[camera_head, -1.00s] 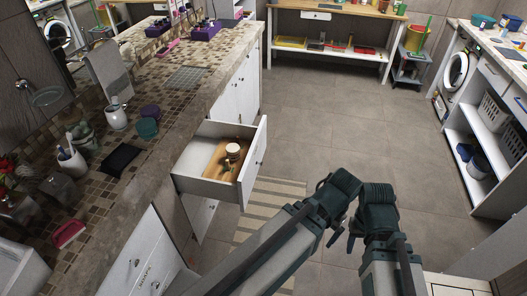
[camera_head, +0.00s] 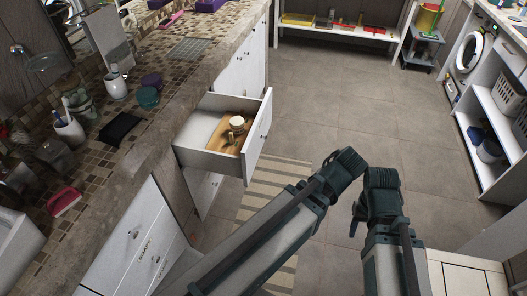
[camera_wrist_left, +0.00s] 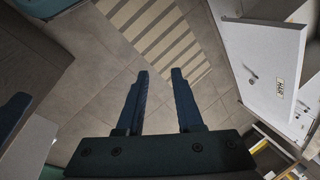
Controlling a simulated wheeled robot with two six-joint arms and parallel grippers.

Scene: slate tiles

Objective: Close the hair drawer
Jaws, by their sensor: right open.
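The open white drawer (camera_head: 262,135) sticks out from the counter cabinet in the head view. A wooden tray and a small stack of round items (camera_head: 237,122) lie in it. In the left wrist view a white front (camera_wrist_left: 265,65) with a knob and a small label (camera_wrist_left: 281,86), seemingly "HAIR", is at the upper right. My left gripper (camera_wrist_left: 160,95) is open and empty, over the floor and apart from that front. Its fingers are hidden in the head view. My right gripper (camera_head: 357,222) is open, pointing down right of the drawer; its fingers show only in part.
A striped rug (camera_head: 275,190) lies below the drawer. Open floor (camera_head: 340,110) lies to its right. A washer and shelves (camera_head: 480,110) stand at the right.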

